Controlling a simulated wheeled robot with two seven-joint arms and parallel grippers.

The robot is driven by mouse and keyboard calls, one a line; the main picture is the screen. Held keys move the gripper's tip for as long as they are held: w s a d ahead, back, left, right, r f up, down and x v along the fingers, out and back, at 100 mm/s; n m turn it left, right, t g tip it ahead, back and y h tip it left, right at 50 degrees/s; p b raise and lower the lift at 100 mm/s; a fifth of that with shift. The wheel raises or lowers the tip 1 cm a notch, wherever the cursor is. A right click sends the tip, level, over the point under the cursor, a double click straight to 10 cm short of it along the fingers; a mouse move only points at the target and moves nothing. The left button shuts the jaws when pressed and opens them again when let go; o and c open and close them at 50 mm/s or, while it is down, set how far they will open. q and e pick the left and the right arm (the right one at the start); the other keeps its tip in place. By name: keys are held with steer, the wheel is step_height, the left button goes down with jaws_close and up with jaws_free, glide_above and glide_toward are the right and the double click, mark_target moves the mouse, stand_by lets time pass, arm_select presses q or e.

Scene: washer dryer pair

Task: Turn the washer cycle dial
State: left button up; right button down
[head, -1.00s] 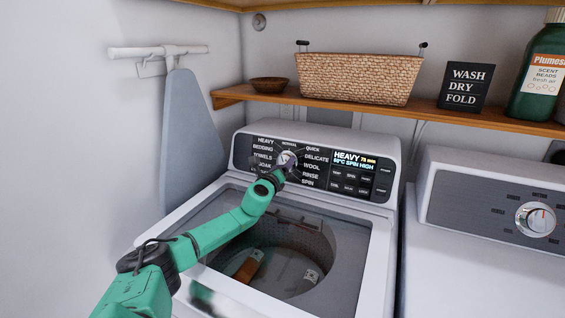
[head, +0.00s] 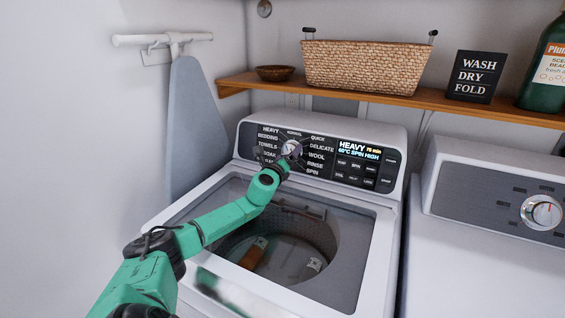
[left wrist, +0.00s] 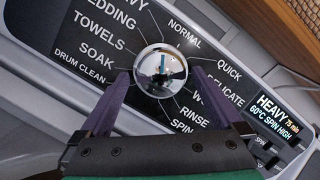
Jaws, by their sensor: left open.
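The washer cycle dial (head: 291,149) is a round, shiny silver knob in the middle of the dark washer panel, ringed by cycle names. In the left wrist view the dial (left wrist: 160,70) is near the top centre. My left gripper (head: 271,160) is at the panel, just left of and below the dial in the head view. In the wrist view its two purple fingers (left wrist: 160,77) are apart, one on each side of the dial's lower part. I cannot tell whether they touch it. The washer display (head: 359,149) reads HEAVY, 75 min. My right gripper is not in view.
The washer's lid (head: 348,262) is down, with a drum and items visible through its window. A dryer (head: 488,255) stands at right. Above is a wooden shelf (head: 430,98) with a wicker basket (head: 365,66). An ironing board (head: 188,120) hangs at left.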

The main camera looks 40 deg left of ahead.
arm_select(q)
steer(key=v, duration=0.7)
steer(key=shift+a+p, duration=0.15)
steer(key=shift+p, duration=0.25)
steer(key=shift+s+r, duration=0.1)
steer(key=shift+s, duration=0.2)
steer(key=p+v, duration=0.5)
steer(key=v, duration=0.1)
steer(key=shift+w+d+r+p, duration=0.1)
steer(key=shift+d+p, duration=0.2)
steer(key=shift+p, duration=0.1)
steer(key=shift+s+d, duration=0.15)
steer(key=shift+s, duration=0.25)
steer(key=shift+w, duration=0.1)
